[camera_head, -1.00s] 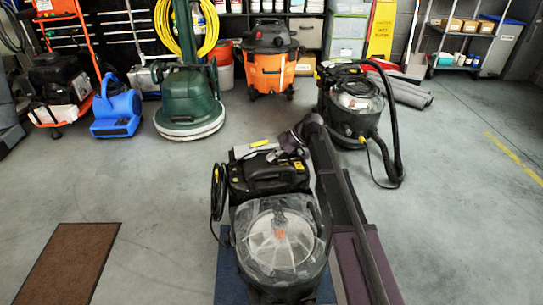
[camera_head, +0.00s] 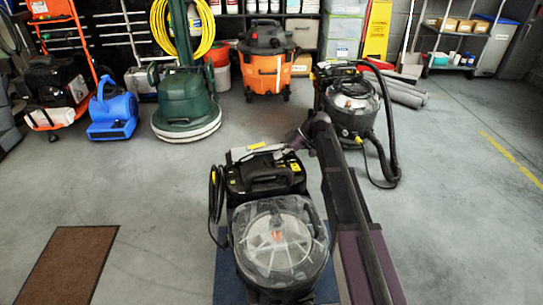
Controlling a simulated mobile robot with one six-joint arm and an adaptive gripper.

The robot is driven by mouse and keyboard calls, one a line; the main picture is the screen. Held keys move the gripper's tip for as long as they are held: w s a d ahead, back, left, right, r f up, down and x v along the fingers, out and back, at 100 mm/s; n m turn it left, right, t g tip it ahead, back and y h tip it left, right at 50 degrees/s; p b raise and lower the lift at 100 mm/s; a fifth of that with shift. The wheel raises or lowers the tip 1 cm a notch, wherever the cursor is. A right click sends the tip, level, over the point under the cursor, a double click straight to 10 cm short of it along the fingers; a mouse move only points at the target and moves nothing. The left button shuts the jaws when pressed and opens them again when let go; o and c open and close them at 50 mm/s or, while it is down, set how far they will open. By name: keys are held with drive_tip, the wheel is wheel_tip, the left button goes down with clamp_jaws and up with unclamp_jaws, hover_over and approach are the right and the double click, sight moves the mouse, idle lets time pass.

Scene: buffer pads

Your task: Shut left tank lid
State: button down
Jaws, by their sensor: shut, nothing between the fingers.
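A black floor machine (camera_head: 268,180) stands close in front of me. Its round tank has a clear dome lid (camera_head: 282,238) with a small orange part in the middle; the lid looks down on the tank. A second black machine (camera_head: 350,118) with a clear top stands farther back, to the right. My dark purple arm rises on the right and bends left at the near machine's back end. My gripper (camera_head: 240,153), small and pale grey, is shut and empty at that back top edge, behind the dome. Whether it touches the machine I cannot tell.
A blue blower (camera_head: 113,115), a green floor scrubber (camera_head: 186,110) and an orange vacuum (camera_head: 266,65) line the back. A brown mat (camera_head: 70,262) lies at the front left. A black hose hangs at the near machine's left side.

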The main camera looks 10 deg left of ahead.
drive_tip(key=shift+w+d+f+b, duration=0.3)
drive_tip(key=shift+d+f, duration=0.1)
drive_tip(key=shift+d, duration=0.3)
drive_tip(key=shift+w+d+f+b, duration=0.15)
drive_tip(key=shift+d+f+b, duration=0.2)
drive_tip(key=shift+d, duration=0.3)
drive_tip(key=shift+w+d+f+b, duration=0.25)
drive_tip(key=shift+d+f, duration=0.2)
drive_tip(key=shift+d, duration=0.25)
